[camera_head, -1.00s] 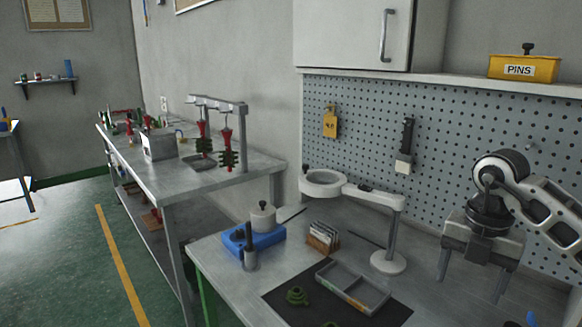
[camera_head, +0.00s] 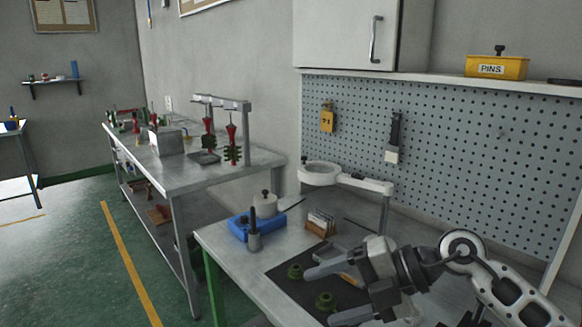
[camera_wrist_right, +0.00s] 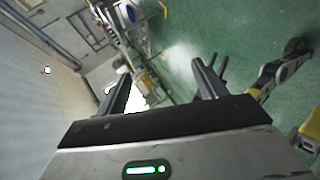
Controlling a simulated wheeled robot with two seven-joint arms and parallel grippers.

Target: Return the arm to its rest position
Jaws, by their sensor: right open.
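My right gripper (camera_head: 320,297) is over the front right of the near workbench in the head view. Its two fingers are spread apart and point left, with nothing held between them. In the right wrist view its fingers (camera_wrist_right: 165,90) also stand wide apart and empty, with green floor beyond. My left gripper is not in view.
A blue block with a white pot (camera_head: 264,204), a card holder (camera_head: 321,224) and a ring lamp (camera_head: 319,173) stand on the near bench. A grey divided tray is partly hidden by my gripper. A pegboard (camera_head: 450,150) is behind.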

